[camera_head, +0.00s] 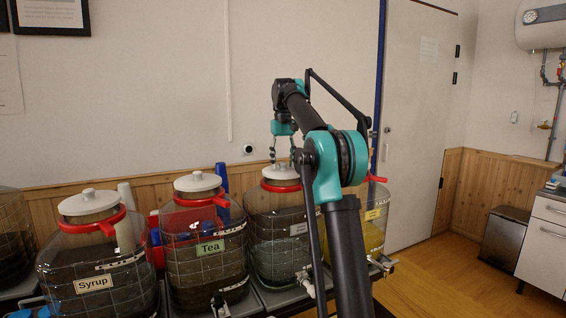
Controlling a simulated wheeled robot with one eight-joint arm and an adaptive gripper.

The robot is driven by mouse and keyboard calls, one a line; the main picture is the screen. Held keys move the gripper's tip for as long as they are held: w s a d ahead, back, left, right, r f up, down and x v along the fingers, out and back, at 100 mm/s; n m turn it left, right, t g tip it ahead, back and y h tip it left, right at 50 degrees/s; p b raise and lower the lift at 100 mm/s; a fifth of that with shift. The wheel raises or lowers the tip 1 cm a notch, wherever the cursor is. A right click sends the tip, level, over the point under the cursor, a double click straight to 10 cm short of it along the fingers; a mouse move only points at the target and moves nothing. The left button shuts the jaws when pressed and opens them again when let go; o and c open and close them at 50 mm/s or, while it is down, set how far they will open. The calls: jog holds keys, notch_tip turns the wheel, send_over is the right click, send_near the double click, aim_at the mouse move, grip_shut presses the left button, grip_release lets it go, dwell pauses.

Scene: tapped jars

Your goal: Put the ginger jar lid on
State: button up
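My gripper (282,160) points down just above the white lid (281,173) of the third jar from the left of the labelled row. Its fingers are apart, one on each side of the lid's knob; contact is not clear. This lid appears to sit at the mouth of the jar (278,235), above its red collar (284,187); whether it is fully seated I cannot tell. The jar's small label is unreadable. A jar of yellow liquid (373,232) stands to its right, its top mostly hidden by my arm. No readable label says ginger.
The Syrup jar (95,268) and Tea jar (205,262) stand to the left, with white lids on and red collars. Another jar (12,240) is cut off at the left edge. Taps stick out in front. Free floor lies to the right, near a dark bin (505,238).

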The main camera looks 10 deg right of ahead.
notch_tip(320, 180, up, 6)
jog(key=shift+w+r, duration=0.1)
jog(key=shift+r, duration=0.65)
dwell(1.0)
